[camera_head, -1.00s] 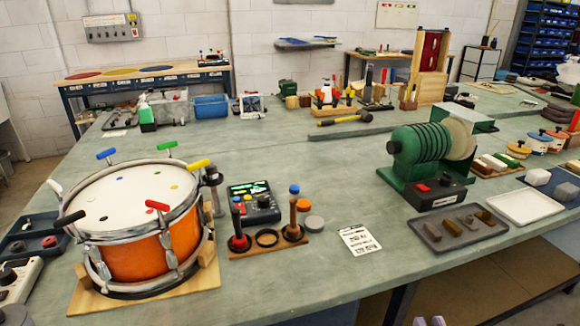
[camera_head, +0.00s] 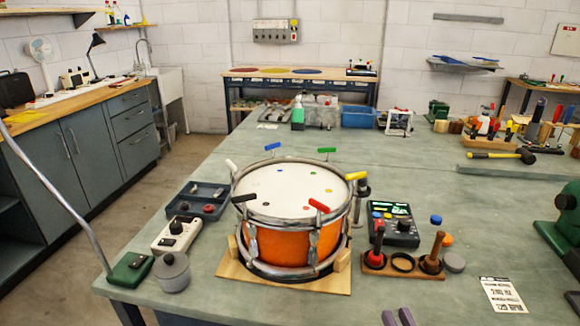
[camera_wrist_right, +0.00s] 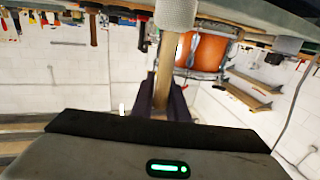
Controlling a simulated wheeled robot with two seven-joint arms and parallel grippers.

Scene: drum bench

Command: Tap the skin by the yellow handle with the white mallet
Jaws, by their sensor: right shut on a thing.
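The drum (camera_head: 290,243) has an orange shell, a chrome rim and a pale skin (camera_head: 290,188) with several coloured dots. The yellow handle (camera_head: 357,176) is at the rim's right side, with a yellow dot (camera_head: 328,190) on the skin near it. In the wrist view, my right gripper (camera_wrist_right: 163,105) is shut on the wooden handle of the white mallet (camera_wrist_right: 175,14), whose pale head is at the top edge. In the head view, only the fingertips of my right gripper (camera_head: 398,317) show, at the bottom edge, right of and nearer than the drum. The left gripper is out of view.
Red, black, blue and green handles also stand around the rim. A mallet rack (camera_head: 403,264) with an empty middle ring and a control box (camera_head: 394,222) are right of the drum. A grey pot (camera_head: 172,272), white box (camera_head: 176,235) and tray (camera_head: 197,201) are at its left.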

